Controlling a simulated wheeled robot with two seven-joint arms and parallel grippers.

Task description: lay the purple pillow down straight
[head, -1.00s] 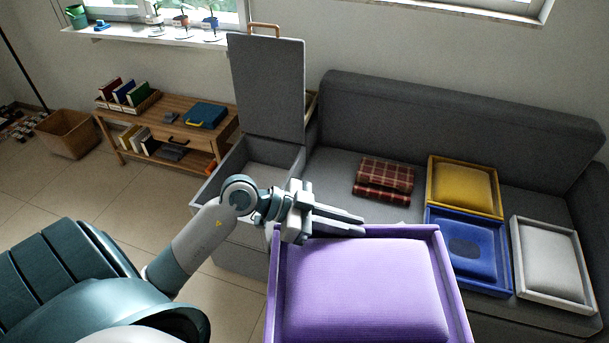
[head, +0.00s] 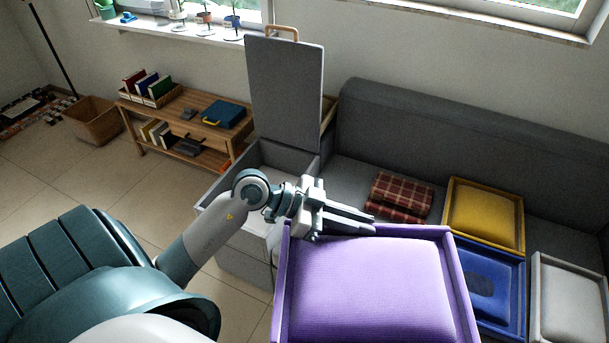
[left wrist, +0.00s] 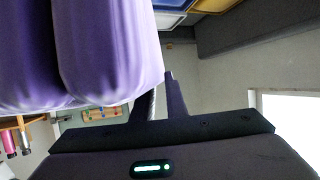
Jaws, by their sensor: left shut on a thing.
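The purple pillow (head: 375,285) is large and square with a raised flat border. It fills the lower middle of the head view, held up in front of the grey sofa. My left gripper (head: 345,222) is shut on the far border of the purple pillow, near its far left corner. In the left wrist view the purple pillow (left wrist: 105,50) hangs close to the fingers and hides part of them. The near edge of the pillow runs out of the head view. My right gripper is not seen.
On the grey sofa (head: 345,170) are a folded plaid blanket (head: 400,195), a yellow pillow (head: 483,215), a blue pillow (head: 490,285) and a white pillow (head: 568,300). A grey storage box with its lid (head: 285,95) raised stands left of the seat. A wooden shelf (head: 175,115) stands behind.

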